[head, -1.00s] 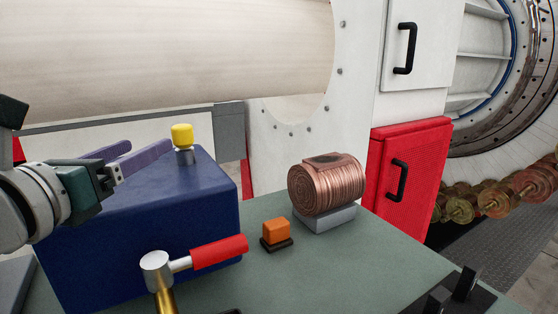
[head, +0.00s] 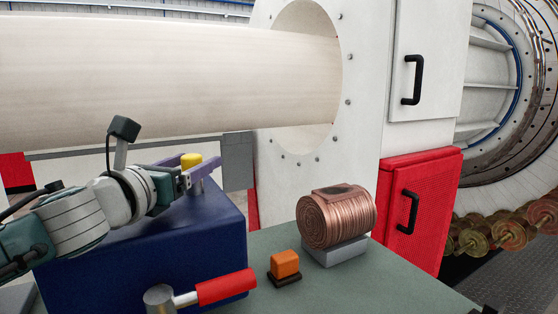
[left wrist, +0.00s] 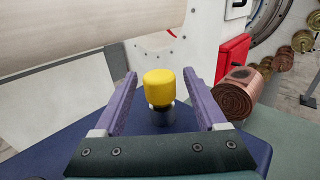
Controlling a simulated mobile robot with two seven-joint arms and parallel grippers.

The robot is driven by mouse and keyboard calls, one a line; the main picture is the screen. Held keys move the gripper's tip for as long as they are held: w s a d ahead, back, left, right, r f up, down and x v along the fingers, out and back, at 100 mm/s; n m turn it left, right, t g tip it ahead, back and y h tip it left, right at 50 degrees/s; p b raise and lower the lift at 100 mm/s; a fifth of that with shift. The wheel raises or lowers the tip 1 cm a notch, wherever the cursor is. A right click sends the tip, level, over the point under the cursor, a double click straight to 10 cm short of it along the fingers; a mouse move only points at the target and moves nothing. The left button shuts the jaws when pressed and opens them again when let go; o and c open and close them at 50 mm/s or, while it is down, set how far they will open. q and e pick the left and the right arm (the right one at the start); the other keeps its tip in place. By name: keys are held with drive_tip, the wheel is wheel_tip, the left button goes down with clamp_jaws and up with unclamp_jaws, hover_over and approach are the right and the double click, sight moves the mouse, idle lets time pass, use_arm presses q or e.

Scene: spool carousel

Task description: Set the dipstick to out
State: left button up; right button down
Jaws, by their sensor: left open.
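The dipstick shows as a yellow cap (head: 191,160) on a short grey metal neck on top of a dark blue box (head: 150,258). In the left wrist view the yellow cap (left wrist: 159,86) stands upright between the two purple fingers, with a gap on each side. My left gripper (head: 184,166) is open around the cap and does not appear to touch it. It also shows in the left wrist view (left wrist: 159,92). My right gripper is not identifiable in these views.
An orange switch (head: 285,264) and a copper wire coil (head: 336,215) sit to the right on the green bench (head: 365,285). A large pale roll (head: 165,80) runs behind the box.

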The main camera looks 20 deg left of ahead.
use_arm(q)
clamp_jaws()
idle(0.7)
idle(0.8)
